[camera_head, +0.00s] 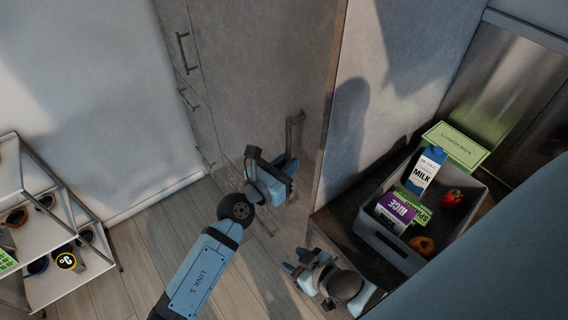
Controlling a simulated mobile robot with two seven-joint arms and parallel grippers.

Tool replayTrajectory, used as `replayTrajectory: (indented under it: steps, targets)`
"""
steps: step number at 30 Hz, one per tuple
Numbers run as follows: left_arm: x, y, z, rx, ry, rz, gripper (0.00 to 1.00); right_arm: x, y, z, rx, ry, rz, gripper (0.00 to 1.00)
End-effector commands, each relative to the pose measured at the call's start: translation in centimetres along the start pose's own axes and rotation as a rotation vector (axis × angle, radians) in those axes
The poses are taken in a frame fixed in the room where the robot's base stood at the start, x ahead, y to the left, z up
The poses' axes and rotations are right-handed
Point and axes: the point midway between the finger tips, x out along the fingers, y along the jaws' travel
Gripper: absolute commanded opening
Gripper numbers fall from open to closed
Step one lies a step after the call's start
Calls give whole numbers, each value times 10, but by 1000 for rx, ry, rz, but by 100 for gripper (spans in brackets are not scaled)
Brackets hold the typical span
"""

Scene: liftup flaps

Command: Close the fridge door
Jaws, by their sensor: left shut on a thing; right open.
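The fridge door (262,70) is a tall grey panel in the upper middle of the head view, with its brownish side edge toward the right. A vertical dark handle (297,126) stands on its lower right part. My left gripper (287,164) is at the lower part of this handle and is shut on it; its body hides the exact contact. My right gripper (300,262) is lower, in front of the counter's left end, open and empty. How far the door stands open is hard to tell from this angle.
A grey crate (388,248) with a milk carton (427,170), a rice box (394,212) and red and orange produce stands on the dark counter (338,220) at right. A shelf rack (50,235) with mugs is at far left. Wood floor (140,240) between is clear.

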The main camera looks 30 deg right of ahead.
Motion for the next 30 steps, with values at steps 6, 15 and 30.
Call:
replayTrajectory:
  steps: [6,15,30]
  targets:
    - [4,-4,5,0,-7,-7,21,0,0,-1,0,2,0,44]
    - [2,-2,3,0,-5,-4,38,0,1,-1,-2,1,0,44]
    - [-53,-2,1,1,-2,-3,38,0,0,-1,0,-1,0,44]
